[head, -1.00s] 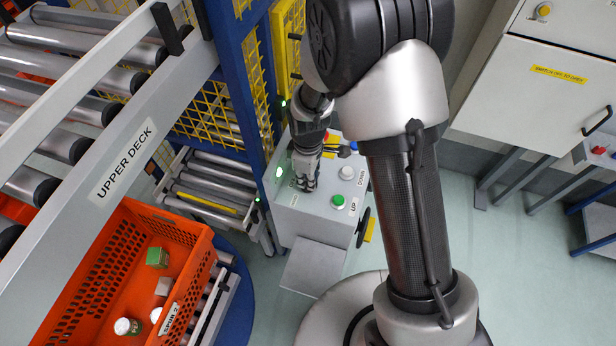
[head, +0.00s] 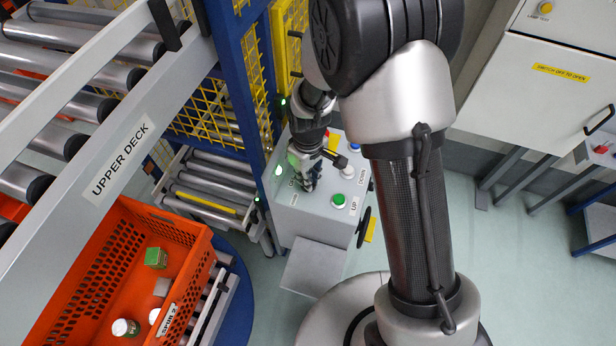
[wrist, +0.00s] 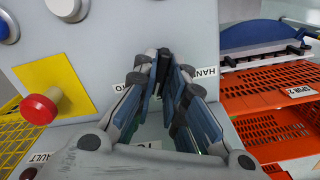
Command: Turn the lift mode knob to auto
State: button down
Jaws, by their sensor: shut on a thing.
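The grey control box (head: 318,212) stands beside the blue and yellow fence. My gripper (head: 306,176) is over its left part. In the wrist view my gripper (wrist: 163,78) has its fingers drawn together on the black lift mode knob (wrist: 163,60), which shows only as a narrow dark piece between the pads. A label ending in "TO" (wrist: 124,82) lies left of the fingertips and a "HAND" label (wrist: 206,72) lies right of them, both partly covered. The knob's exact pointing direction is hidden by the fingers.
A red mushroom button (wrist: 40,108) on a yellow plate sits left of the fingers. The box also has a green button (head: 338,200) and a white button (head: 355,148). An orange tote (head: 95,290) with several small items stands at lower left.

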jog(key=shift+m+b, duration=0.35)
jog(key=shift+m, duration=1.55)
jog(key=c, duration=1.6)
grip_release()
jog(key=shift+c, duration=0.2)
notch_tip(320, 180, up, 12)
